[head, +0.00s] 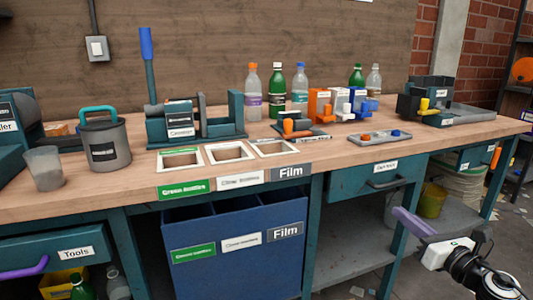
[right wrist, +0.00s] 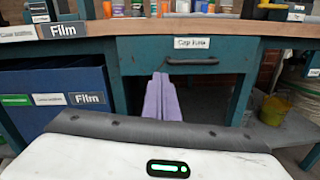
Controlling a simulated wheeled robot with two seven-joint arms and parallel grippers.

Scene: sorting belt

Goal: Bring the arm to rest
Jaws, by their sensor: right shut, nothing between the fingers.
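My right gripper (head: 412,222) is at the lower right in the head view, in front of the bench and below the worktop. Its purple fingers are shut together with nothing between them. In the right wrist view the same fingers (right wrist: 162,98) point at the drawer (right wrist: 185,62) under the worktop, apart from it as far as I can tell. My left gripper is not in view.
A yellow bucket (head: 432,199) is below at right. Floor in front looks partly littered.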

